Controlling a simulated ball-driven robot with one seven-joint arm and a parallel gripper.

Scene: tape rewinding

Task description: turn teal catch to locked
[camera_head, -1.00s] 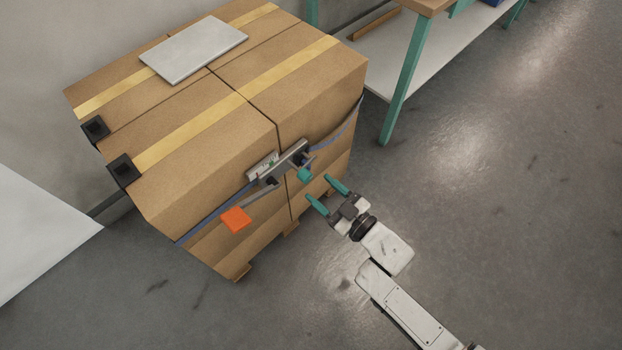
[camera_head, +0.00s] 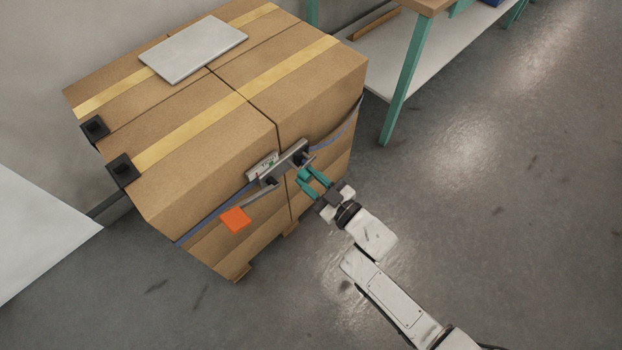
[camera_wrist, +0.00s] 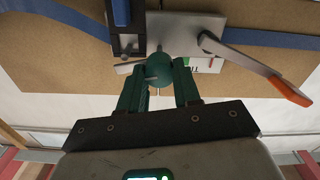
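The teal catch (camera_wrist: 168,68) shows in the wrist view as a rounded knob in front of the strap's metal buckle (camera_wrist: 185,35). A small label plate with red and green marks (camera_head: 262,165) sits beside the buckle. Its lock markings are too small to read.
An orange-ended lever (camera_head: 235,219) sticks out from the buckle to the lower left. The blue strap (camera_head: 215,214) runs around the stacked cartons (camera_head: 200,175). A teal-legged bench (camera_head: 405,75) stands at the upper right. The floor on the right is clear.

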